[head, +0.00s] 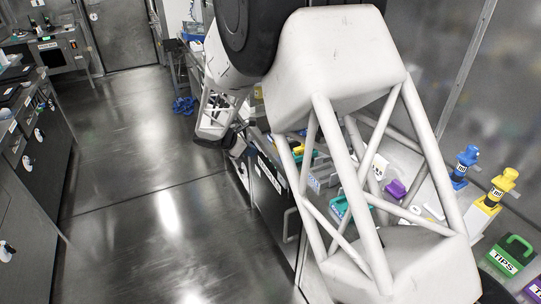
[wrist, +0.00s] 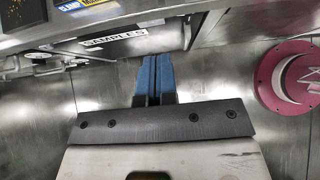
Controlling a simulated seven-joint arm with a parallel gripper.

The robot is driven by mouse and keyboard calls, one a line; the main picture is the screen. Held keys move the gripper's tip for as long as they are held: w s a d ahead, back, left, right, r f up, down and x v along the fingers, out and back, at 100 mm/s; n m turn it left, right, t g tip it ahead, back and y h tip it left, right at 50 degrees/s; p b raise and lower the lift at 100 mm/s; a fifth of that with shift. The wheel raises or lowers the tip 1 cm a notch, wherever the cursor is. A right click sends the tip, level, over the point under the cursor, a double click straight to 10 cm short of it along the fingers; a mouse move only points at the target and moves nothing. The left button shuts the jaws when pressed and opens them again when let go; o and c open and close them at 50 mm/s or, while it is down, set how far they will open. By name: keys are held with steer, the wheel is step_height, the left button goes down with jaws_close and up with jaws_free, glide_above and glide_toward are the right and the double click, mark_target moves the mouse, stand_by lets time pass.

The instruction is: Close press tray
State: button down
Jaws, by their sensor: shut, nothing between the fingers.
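In the wrist view my gripper (wrist: 153,62) is shut and empty, its two blue-padded fingers side by side. Just beyond the fingertips is a grey metal front with a white "SAMPLES" label (wrist: 114,40), which may be the press tray. It belongs to or sits below a machine with a yellow-and-blue "CLAMP" label (wrist: 85,6). The fingertips look close to the lower edge of this front; I cannot tell if they touch it. How far the tray stands out is unclear. In the head view my arm hides much of the bench, and the fingertips cannot be made out.
A magenta round object (wrist: 288,77) lies right of the gripper on the metal surface. In the head view, blue and yellow bottles (head: 465,165) and a green "TIPS" box (head: 509,256) stand on the right bench. The aisle floor (head: 150,200) is clear.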

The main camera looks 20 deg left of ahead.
steer(key=w+d+r+x, duration=0.1)
steer(key=r+x, duration=0.1)
steer(key=x, duration=1)
steer(key=shift+w+d+f, duration=0.3)
steer(key=shift+w+d, duration=0.05)
steer(key=shift+w+d, duration=0.1)
steer(key=w+d, duration=0.8)
steer(key=shift+w+d, duration=0.2)
steer(key=shift+d, duration=0.05)
stand_by(0.4)
